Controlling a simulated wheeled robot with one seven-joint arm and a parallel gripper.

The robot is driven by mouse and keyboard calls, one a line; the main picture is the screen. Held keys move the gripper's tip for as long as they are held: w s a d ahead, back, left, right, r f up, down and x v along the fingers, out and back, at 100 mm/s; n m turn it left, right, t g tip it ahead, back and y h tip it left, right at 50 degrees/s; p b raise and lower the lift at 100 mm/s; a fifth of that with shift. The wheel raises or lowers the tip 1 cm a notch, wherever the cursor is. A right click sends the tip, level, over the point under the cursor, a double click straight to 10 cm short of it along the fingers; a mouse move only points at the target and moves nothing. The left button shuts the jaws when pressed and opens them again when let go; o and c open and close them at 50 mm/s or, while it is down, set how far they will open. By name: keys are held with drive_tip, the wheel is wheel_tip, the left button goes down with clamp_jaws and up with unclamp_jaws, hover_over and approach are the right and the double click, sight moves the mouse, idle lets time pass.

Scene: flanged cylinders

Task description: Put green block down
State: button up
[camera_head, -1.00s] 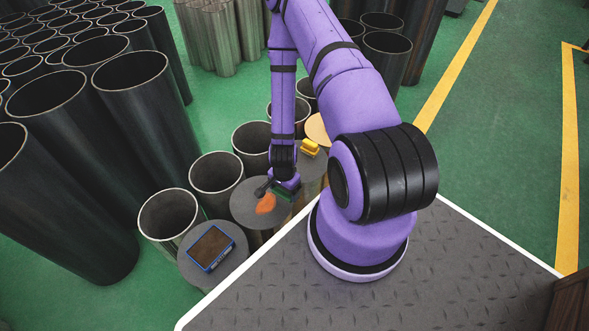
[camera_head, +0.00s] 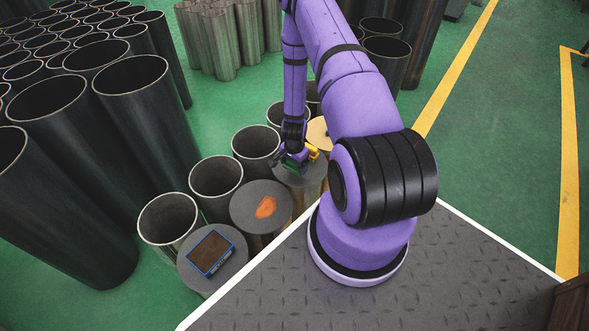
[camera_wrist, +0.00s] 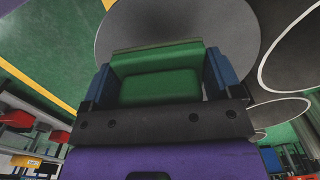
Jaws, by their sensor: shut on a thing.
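The green block (camera_wrist: 158,85) sits between the blue fingers of my gripper (camera_wrist: 160,70) in the wrist view, shut on it. In the head view my gripper (camera_head: 290,160) is low over a grey-topped cylinder (camera_head: 304,179). A yellow thing (camera_head: 313,152) is close beside my gripper there, partly hidden by it. In the wrist view a grey disc lies beyond the block; whether the block touches the top, I cannot tell.
An orange piece (camera_head: 265,207) lies on the neighbouring grey top (camera_head: 243,211). A blue-rimmed brown tray (camera_head: 211,251) lies on the nearest top. Open dark pipes (camera_head: 216,175) stand left of these. A light tan top (camera_head: 318,132) is behind my gripper.

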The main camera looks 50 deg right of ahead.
sight(294, 169)
drive_tip(key=shift+w+d, duration=0.25)
drive_tip(key=shift+d, duration=0.15)
drive_tip(key=shift+a+f, duration=0.1)
drive_tip(key=shift+f, duration=1.65)
drive_tip(key=shift+f, duration=0.1)
drive_tip(key=o, duration=0.8)
drive_tip(key=shift+o, duration=0.2)
